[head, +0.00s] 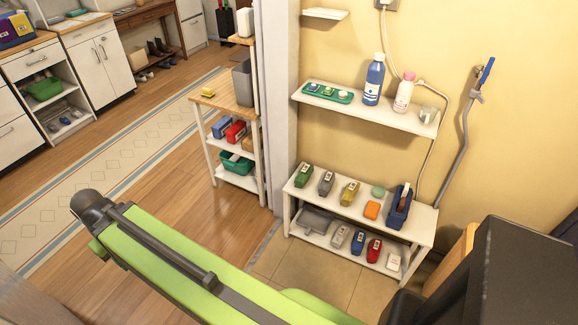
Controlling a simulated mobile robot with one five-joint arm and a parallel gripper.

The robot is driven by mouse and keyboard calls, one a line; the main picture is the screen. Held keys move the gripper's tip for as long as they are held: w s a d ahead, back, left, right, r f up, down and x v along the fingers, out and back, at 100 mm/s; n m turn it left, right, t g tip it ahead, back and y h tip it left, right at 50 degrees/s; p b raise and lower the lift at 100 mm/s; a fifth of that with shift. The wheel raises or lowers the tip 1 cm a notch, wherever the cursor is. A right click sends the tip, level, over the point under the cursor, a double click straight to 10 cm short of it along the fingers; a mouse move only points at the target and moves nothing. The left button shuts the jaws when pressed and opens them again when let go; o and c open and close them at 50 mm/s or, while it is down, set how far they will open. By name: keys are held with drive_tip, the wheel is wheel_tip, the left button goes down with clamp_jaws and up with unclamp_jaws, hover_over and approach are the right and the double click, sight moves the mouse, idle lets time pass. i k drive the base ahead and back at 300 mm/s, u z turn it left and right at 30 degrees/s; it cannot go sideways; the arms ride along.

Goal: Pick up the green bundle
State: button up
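A small dark green bundle (304,176) with a pale label sits at the left end of the low white bench's top (335,208). A grey bundle (326,183) and an olive-yellow bundle (349,193) of similar shape stand in a row to its right. My lime-green arm crosses the lower left of the head view, well apart from the bench. I cannot make out my gripper's fingers in this view.
Farther right on the bench are an orange block (371,210) and a blue caddy (398,208). Several bundles lie on its lower shelf. A wall shelf (390,118) with bottles hangs above. A wooden-topped rack (231,106) stands left, beyond the wall edge. Tiled floor is clear in front.

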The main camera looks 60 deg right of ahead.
sight(303, 175)
drive_tip(key=z, duration=0.45)
drive_tip(key=i, duration=1.5)
drive_tip(key=z, duration=0.65)
drive_tip(key=k, duration=0.6)
drive_tip(key=u, duration=1.1)
drive_tip(key=k, duration=0.1)
drive_tip(key=z, duration=1.15)
drive_tip(key=i, duration=0.65)
